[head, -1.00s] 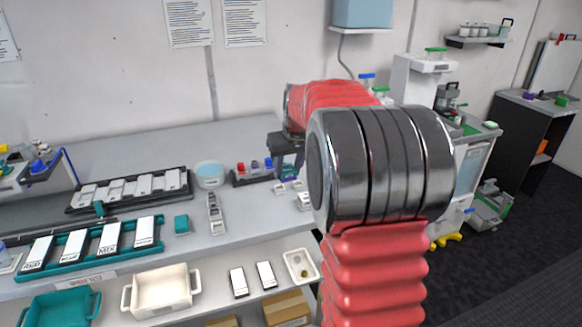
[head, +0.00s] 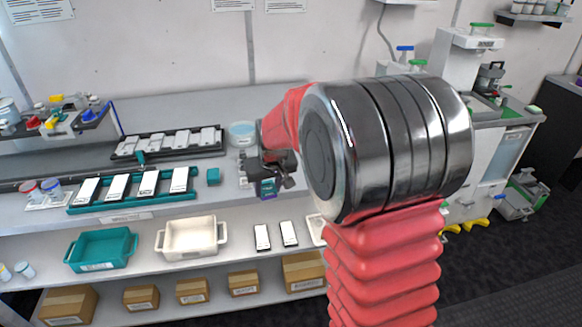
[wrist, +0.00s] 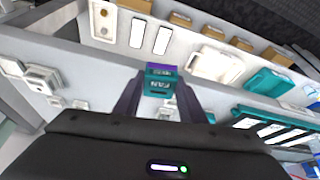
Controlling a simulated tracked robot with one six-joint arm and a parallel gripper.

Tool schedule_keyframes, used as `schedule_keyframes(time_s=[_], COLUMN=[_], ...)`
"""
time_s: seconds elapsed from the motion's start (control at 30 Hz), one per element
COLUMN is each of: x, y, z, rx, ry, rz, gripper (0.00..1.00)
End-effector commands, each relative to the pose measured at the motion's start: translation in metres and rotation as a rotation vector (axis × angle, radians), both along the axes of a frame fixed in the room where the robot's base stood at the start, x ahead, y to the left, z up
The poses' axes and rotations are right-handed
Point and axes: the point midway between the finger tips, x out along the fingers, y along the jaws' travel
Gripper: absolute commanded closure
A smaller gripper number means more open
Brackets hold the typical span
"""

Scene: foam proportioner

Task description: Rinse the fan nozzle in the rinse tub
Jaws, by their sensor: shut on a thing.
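My gripper (head: 268,178) is shut on the fan nozzle (head: 267,189), a small teal block with a purple end. In the wrist view the nozzle (wrist: 158,82) sits between the two fingers and carries a "FAN" label. In the head view it hangs in front of the workbench, near its front edge. A round white tub with light blue liquid (head: 242,128), which looks like the rinse tub, stands on the bench behind and slightly left of my gripper. The nozzle is apart from it. My arm hides the bench to the right.
A black rack (head: 166,143) and a teal tray (head: 133,190) with white labelled pieces lie left on the bench. The shelf below holds a teal bin (head: 101,249) and a cream bin (head: 191,238). Cardboard boxes stand lower down.

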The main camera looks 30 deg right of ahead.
Motion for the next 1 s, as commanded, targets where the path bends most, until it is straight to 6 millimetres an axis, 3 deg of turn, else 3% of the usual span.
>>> schedule_keyframes(time_s=[0.03,0.1,0.3,0.47,1.0], x=[-0.005,-0.012,-0.027,-0.031,-0.030], y=[0.022,0.044,0.086,0.093,0.088], z=[-0.011,-0.024,-0.047,-0.052,-0.051], rx=[0.000,0.002,0.004,0.006,0.005], ry=[0.003,0.002,-0.004,-0.004,-0.004], rz=[0.025,0.047,0.090,0.096,0.090], gripper=[0.84,0.84,0.84,0.84,0.84])
